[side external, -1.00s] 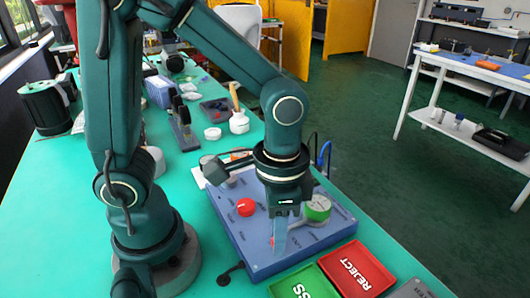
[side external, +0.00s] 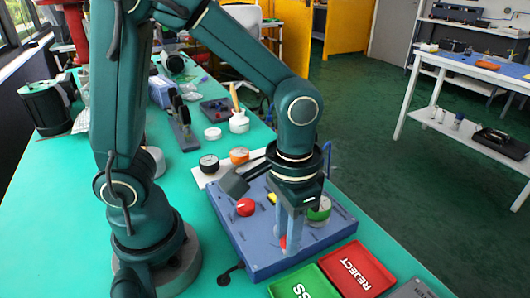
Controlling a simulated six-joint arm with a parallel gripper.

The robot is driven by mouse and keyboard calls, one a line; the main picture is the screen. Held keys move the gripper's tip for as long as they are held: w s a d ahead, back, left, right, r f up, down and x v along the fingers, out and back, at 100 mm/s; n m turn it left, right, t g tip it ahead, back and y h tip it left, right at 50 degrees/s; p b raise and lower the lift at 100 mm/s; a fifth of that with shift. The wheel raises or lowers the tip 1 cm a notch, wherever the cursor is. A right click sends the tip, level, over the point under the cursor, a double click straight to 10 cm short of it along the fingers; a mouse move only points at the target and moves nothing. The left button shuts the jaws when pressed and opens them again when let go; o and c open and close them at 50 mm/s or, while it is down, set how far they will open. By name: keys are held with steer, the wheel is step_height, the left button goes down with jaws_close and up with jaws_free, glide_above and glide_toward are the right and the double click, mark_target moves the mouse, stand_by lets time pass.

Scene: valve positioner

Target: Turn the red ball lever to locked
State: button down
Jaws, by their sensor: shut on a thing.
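The blue valve panel (side external: 262,262) lies on the green bench, with knobs and levers on its top. My gripper (side external: 287,241) points down over its front middle, fingers low near the panel face. It is shut on a small red part (side external: 284,242), which shows between the fingertips and looks like the red ball lever. The fingers hide most of it. The lever's arm, pivot and locked mark cannot be made out.
A red knob (side external: 245,207) sits left of my gripper, and a green-and-white round knob (side external: 319,211) stands close on its right. Green (side external: 303,286) and red (side external: 357,268) trays lie in front of the panel. Black (side external: 209,164) and orange (side external: 239,155) round items stand behind it.

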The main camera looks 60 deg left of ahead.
steer(key=shift+w, duration=0.1)
steer(key=c, duration=0.7)
jaws_free()
steer(key=shift+r, duration=0.1)
steer(key=shift+r, duration=2.5)
steer(key=shift+w+a+r, duration=0.1)
steer(key=shift+r, duration=0.1)
steer(key=shift+s+a+r+n+t, duration=0.15)
steer(key=shift+s+a+r+t, duration=0.45)
steer(key=shift+a+t, duration=0.45)
steer(key=shift+s+a+r+n+t, duration=0.2)
steer(key=shift+s+a+r+t, duration=0.2)
steer(key=shift+s+a+t, duration=0.6)
steer(key=shift+s+a+r+n+t, duration=0.15)
steer(key=shift+s+a+r+t, duration=0.5)
steer(key=shift+a, duration=0.7)
